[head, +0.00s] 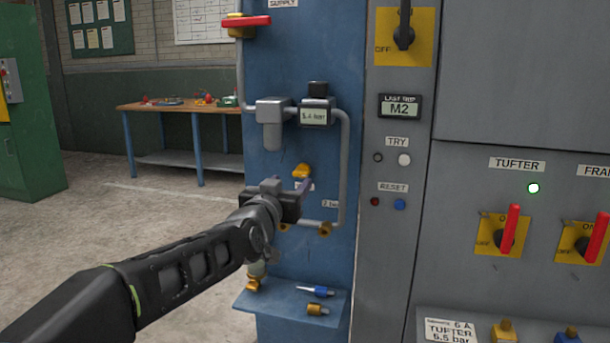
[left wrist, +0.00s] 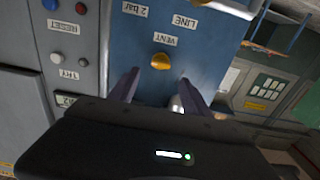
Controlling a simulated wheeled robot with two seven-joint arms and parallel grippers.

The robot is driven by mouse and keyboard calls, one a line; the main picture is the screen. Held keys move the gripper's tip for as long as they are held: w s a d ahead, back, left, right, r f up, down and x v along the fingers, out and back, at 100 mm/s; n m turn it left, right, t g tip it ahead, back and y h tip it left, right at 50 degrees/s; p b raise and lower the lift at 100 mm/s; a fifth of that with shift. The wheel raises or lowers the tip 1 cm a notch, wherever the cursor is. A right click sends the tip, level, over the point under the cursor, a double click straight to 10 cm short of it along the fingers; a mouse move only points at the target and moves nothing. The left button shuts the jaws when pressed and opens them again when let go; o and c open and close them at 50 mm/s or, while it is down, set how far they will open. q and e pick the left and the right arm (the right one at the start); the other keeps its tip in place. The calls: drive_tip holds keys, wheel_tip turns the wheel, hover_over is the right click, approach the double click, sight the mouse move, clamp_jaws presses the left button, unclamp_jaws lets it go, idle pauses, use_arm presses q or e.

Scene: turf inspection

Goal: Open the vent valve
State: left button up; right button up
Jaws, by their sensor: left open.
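The vent valve's yellow handle (head: 301,170) is on the blue panel, just above my gripper in the head view. The left wrist view, which is turned over, shows the yellow handle (left wrist: 161,61) beside the VENT label (left wrist: 165,39). My left gripper (head: 289,187) is open and empty, pointing at the panel. In the left wrist view its two fingers (left wrist: 160,88) stand apart, with the handle between their lines and beyond the tips. I see no contact. The arm hides part of the panel and the label below the handle. My right gripper is not in view.
Grey pipes (head: 345,165) and a gauge reading about 5.4 bar (head: 314,116) surround the handle. A red lever (head: 246,21) is above. A small blue shelf (head: 275,304) below holds a blue-and-white item and a brass fitting. A grey cabinet (head: 395,255) stands on the right.

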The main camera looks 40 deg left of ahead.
sight(300, 173)
use_arm(q)
drive_tip(key=x, duration=0.7)
drive_tip(key=shift+w+a, duration=0.15)
drive_tip(key=shift+w, duration=0.2)
clamp_jaws()
idle(0.4)
